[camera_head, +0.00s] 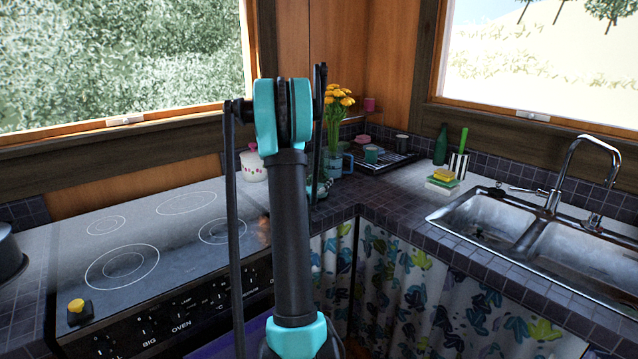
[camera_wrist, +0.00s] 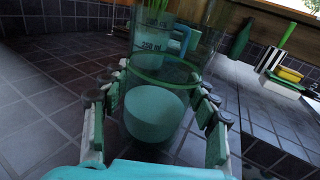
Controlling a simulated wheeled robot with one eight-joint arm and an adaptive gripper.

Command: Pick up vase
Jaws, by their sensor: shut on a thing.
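A clear, green-tinted glass vase (camera_wrist: 160,72) stands between the fingers of my gripper (camera_wrist: 162,82) in the wrist view. The fingers are shut on its sides. A round mint-green shape (camera_wrist: 154,115) shows in or through its lower part; I cannot tell which. In the head view my arm hides most of the gripper, and only a bit of teal glass shows beside it. Yellow flowers (camera_head: 338,95) with green stems rise behind my arm in the head view.
A clear cup marked 250 ml (camera_wrist: 152,45) with a blue handle stands close behind the vase. A dish tray (camera_head: 385,160), green bottle (camera_head: 440,145), sponges (camera_head: 442,177) and sink (camera_head: 490,215) are to the right. The stove (camera_head: 150,245) is left.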

